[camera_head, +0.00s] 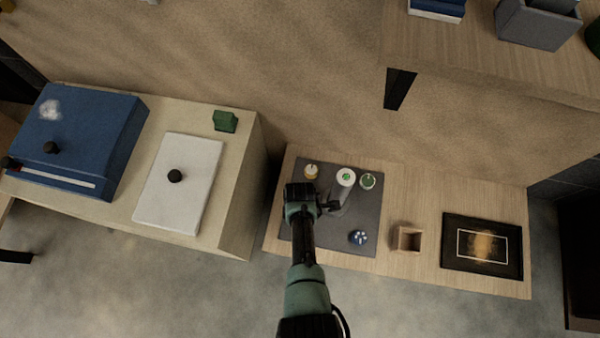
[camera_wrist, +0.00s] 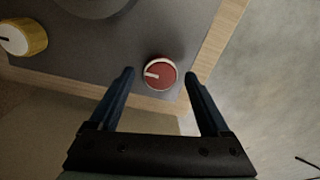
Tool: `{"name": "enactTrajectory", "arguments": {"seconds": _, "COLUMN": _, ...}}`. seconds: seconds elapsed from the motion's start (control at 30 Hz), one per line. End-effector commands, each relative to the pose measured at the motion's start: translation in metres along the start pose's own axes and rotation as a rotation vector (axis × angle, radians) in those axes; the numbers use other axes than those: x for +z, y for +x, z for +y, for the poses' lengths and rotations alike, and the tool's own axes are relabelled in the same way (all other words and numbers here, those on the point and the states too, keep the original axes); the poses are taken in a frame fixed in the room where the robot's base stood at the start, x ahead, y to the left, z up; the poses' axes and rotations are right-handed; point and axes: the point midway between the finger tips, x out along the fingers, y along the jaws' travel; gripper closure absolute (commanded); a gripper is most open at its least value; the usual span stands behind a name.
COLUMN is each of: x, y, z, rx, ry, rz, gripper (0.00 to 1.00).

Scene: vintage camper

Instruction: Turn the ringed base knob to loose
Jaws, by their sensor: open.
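A round red knob (camera_wrist: 160,74) with a pale rim and a white pointer bar aimed left sits on the dark grey panel in the wrist view, near the panel's edge. My gripper (camera_wrist: 160,75) is open, with one finger to each side of this knob in the picture. I see no finger touching it, and the height between them is hard to judge. In the head view my gripper (camera_head: 302,205) is over the left part of the panel (camera_head: 365,215) and hides the red knob. I cannot tell for sure that this is the ringed knob.
A yellow knob with a white top (camera_wrist: 22,38) is at the wrist view's upper left. A tall pale post with a green top (camera_head: 346,177), a green knob (camera_head: 368,181) and a blue knob (camera_head: 358,237) stand on the panel. A small wooden box (camera_head: 407,238) is right of it.

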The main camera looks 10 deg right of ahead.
Motion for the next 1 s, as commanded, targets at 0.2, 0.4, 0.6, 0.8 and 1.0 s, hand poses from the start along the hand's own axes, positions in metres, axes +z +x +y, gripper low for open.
{"name": "enactTrajectory", "arguments": {"seconds": 0.2, "x": 0.000, "y": -0.052, "z": -0.001, "rx": 0.002, "ry": 0.001, "rz": 0.000, "gripper": 0.19}}
{"name": "enactTrajectory", "arguments": {"seconds": 0.4, "x": 0.000, "y": -0.093, "z": -0.001, "rx": 0.001, "ry": 0.000, "rz": 0.000, "gripper": 0.19}}
{"name": "enactTrajectory", "arguments": {"seconds": 0.6, "x": 0.000, "y": -0.114, "z": 0.000, "rx": 0.001, "ry": 0.000, "rz": 0.000, "gripper": 0.19}}
{"name": "enactTrajectory", "arguments": {"seconds": 0.8, "x": 0.000, "y": -0.117, "z": 0.000, "rx": 0.000, "ry": 0.000, "rz": 0.000, "gripper": 0.19}}
{"name": "enactTrajectory", "arguments": {"seconds": 1.0, "x": 0.000, "y": -0.117, "z": 0.000, "rx": 0.000, "ry": 0.000, "rz": 0.000, "gripper": 0.19}}
